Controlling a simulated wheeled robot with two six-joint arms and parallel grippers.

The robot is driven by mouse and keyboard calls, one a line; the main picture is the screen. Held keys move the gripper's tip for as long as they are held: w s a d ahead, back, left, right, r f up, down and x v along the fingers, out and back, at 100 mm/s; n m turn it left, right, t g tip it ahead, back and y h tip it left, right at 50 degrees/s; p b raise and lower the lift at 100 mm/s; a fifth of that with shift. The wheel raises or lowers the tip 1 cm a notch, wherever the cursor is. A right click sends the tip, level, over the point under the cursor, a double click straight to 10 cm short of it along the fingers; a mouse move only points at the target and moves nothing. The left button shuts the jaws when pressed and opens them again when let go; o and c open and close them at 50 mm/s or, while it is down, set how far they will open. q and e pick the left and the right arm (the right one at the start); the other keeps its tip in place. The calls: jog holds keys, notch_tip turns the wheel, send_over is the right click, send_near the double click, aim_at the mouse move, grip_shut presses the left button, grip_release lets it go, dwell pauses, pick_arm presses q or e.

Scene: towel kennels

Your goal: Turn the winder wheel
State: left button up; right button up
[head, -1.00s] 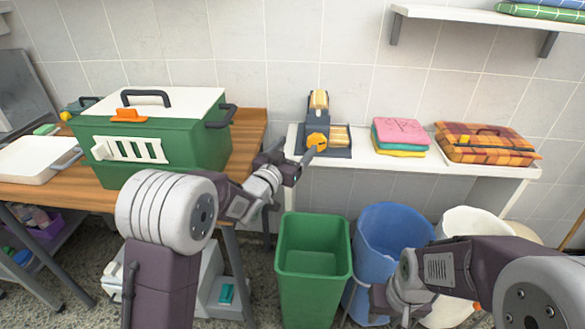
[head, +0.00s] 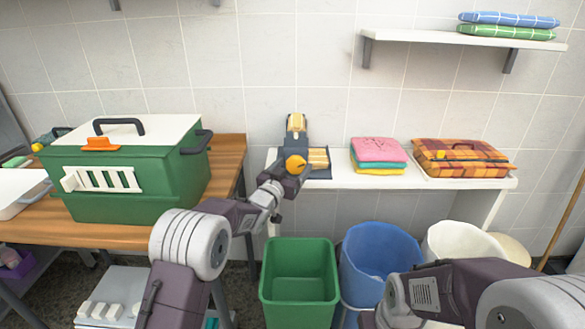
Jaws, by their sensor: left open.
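The winder (head: 297,124) stands on the white shelf table against the tiled wall, with a grey body and a tan roll on top. Its yellow-orange wheel (head: 295,164) faces me at the front. My left gripper (head: 291,176) is at the wheel, its fingers pointing at it and overlapping its lower edge in the head view. It is open; whether the fingers touch the wheel I cannot tell. My right arm reaches in at the lower right, and its gripper is not clearly visible.
A green kennel (head: 130,190) with a white lid stands on the wooden table at left. Folded towels (head: 379,155) and an orange plaid bag (head: 461,160) sit right of the winder. Green (head: 300,285), blue (head: 375,262) and white (head: 460,240) bins stand below. A wall shelf (head: 460,40) hangs above.

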pick_arm(q)
jog(key=c, duration=1.4)
jog(key=shift+o, duration=0.2)
jog(key=shift+r, duration=0.1)
